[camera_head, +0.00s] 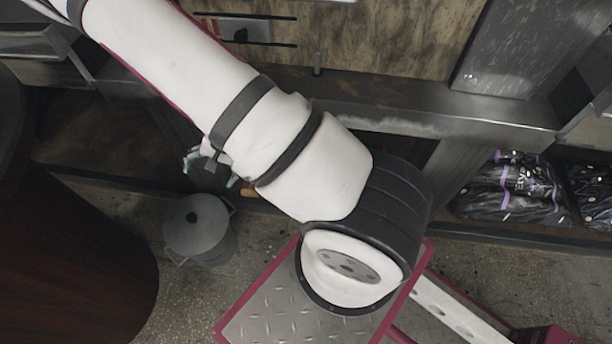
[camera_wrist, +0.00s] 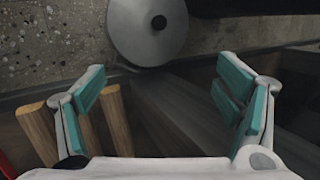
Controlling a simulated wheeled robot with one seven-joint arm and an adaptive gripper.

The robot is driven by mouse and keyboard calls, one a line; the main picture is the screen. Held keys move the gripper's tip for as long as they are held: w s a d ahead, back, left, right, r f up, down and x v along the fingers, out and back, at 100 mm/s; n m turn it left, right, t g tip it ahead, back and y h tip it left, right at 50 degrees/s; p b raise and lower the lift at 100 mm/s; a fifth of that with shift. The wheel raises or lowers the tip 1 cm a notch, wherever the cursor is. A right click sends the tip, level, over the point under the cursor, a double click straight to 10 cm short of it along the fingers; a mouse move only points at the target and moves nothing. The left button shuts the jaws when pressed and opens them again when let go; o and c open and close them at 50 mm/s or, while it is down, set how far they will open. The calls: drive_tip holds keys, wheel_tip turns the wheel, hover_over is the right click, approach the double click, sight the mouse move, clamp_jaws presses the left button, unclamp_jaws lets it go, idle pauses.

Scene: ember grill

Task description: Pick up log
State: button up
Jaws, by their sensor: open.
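Several light-brown wooden logs stand side by side at the lower left of the wrist view. One log (camera_wrist: 37,134) is left of my gripper's left finger, and another log (camera_wrist: 117,118) shows just inside that finger. My gripper (camera_wrist: 162,78) is open, with teal pads spread wide, and nothing is clearly held between them. The log ends lie close to the left finger; I cannot tell whether they touch it. In the head view my gripper (camera_head: 197,163) is mostly hidden behind my arm, and a small brown piece, perhaps a log (camera_head: 249,190), shows beside it.
A grey lidded pot (camera_head: 198,230) stands on the speckled floor; its lid (camera_wrist: 147,28) is at the top of the wrist view. A metal ledge (camera_head: 430,110) runs above the low shelf. Black bags (camera_head: 510,190) lie at the right. A dark round object (camera_head: 60,240) fills the left.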

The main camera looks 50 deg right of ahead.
drive_tip(key=s+d+f+h+b, duration=0.2)
drive_tip(key=d+f, duration=0.4)
drive_tip(key=f, duration=0.2)
drive_tip(key=s+d+f+h+b, duration=0.2)
drive_tip(key=d+f+h, duration=0.1)
drive_tip(key=d+f, duration=0.4)
drive_tip(key=s+d+f+h, duration=0.1)
drive_tip(key=s+d+f, duration=0.1)
drive_tip(key=d, duration=0.3)
drive_tip(key=s+d+f+h+b, duration=0.1)
drive_tip(key=s+d+f+h, duration=0.1)
drive_tip(key=d, duration=0.3)
drive_tip(key=s+d+f+h, duration=0.1)
drive_tip(key=s+d+h, duration=0.1)
drive_tip(key=d, duration=0.3)
drive_tip(key=shift+s+f, duration=0.1)
drive_tip(key=shift+f, duration=0.3)
drive_tip(key=b+x, duration=0.3)
drive_tip(key=x, duration=0.5)
drive_tip(key=shift+s+d+f, duration=0.1)
drive_tip(key=shift+d, duration=0.05)
drive_tip(key=b+x, duration=0.2)
drive_tip(key=x, duration=0.2)
drive_tip(key=shift+f+b, duration=0.35)
drive_tip(key=shift+b, duration=0.05)
drive_tip(key=shift+d+f, duration=0.1)
drive_tip(key=shift+f, duration=0.3)
clamp_jaws()
drive_tip(key=shift+r, duration=0.1)
